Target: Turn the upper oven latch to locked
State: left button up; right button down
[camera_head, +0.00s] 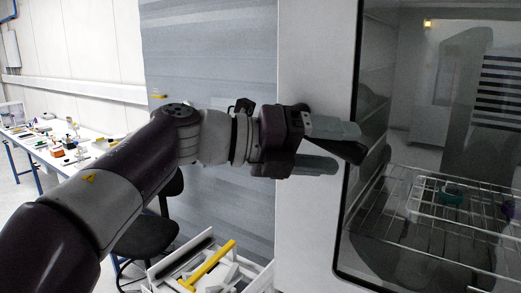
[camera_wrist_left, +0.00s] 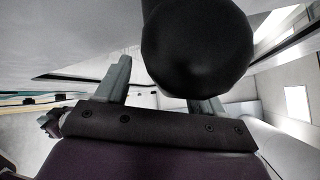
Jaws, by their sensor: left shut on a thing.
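The upper oven latch (camera_head: 354,154) is a dark lever at the left edge of the oven's glass door (camera_head: 440,120) in the head view. In the left wrist view the latch shows as a big black rounded handle (camera_wrist_left: 195,45) that fills the top middle. My left gripper (camera_head: 335,148) reaches in from the left with its grey-green fingers at the latch and is shut on it. In the wrist view one finger is left of the handle and the other is partly hidden below it. The latch's base is hidden by the fingers. My right gripper is not in view.
Wire racks (camera_head: 440,225) and a clear tray with a teal item (camera_head: 451,196) show behind the glass. A white bin (camera_head: 262,277) with a yellow-handled tool (camera_head: 208,266) stands below my arm. A black chair (camera_head: 148,235) and a cluttered bench (camera_head: 75,158) are at left.

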pick_arm(q)
jog(key=shift+w+a+f, duration=0.1)
jog(key=shift+a+f, duration=0.15)
jog(key=shift+a, duration=0.4)
jog(key=f+b+v, duration=0.2)
jog(key=v, duration=1)
jog(key=shift+a+r, duration=0.5)
jog(key=shift+r, duration=0.05)
